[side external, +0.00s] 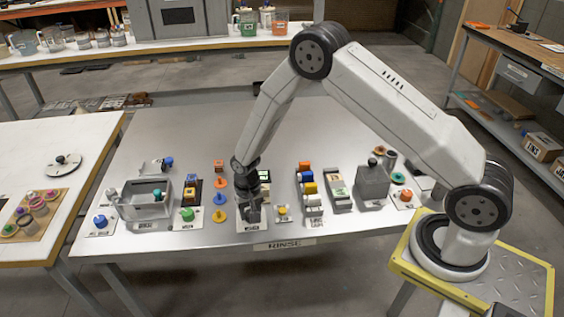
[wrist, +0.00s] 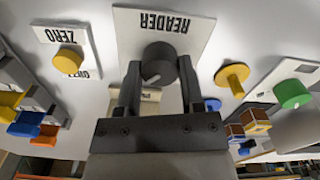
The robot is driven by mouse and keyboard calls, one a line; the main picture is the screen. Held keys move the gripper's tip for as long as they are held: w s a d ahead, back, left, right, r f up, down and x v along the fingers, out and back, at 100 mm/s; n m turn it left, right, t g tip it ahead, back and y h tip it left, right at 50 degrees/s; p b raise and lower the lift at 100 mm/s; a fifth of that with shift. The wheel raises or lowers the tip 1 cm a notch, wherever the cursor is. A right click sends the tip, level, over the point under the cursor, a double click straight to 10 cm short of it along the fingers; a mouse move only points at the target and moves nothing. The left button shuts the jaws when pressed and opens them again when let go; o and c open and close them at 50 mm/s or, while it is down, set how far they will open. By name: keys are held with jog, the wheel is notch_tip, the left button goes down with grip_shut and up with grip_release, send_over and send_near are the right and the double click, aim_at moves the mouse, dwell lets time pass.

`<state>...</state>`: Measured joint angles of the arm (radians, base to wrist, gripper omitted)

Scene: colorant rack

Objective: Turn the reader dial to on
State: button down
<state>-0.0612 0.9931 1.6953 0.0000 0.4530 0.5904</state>
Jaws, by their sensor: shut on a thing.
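The reader dial (wrist: 158,66) is a dark grey round knob with a pale mark, on a white plate (wrist: 190,25) labelled READER. The label reads upside down in the wrist view. My gripper (wrist: 159,76) has one finger on each side of the dial and is shut on it. In the side external view my gripper (side external: 252,210) reaches straight down to the plate (side external: 252,227) near the table's front edge and hides most of the dial. Which setting the dial's mark points to cannot be told.
A yellow ZERO knob (wrist: 67,59) stands beside the reader plate. Orange and blue pegs (side external: 220,198) stand close on the other side, with a green knob (side external: 187,214) beyond. Coloured blocks (side external: 310,188) and a grey box (side external: 373,182) stand to the right. The metal table's back (side external: 200,125) is clear.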

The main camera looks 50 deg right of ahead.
jog(key=shift+m, duration=0.5)
jog(key=shift+c, duration=1.1)
grip_release()
jog(key=shift+r, duration=3.9)
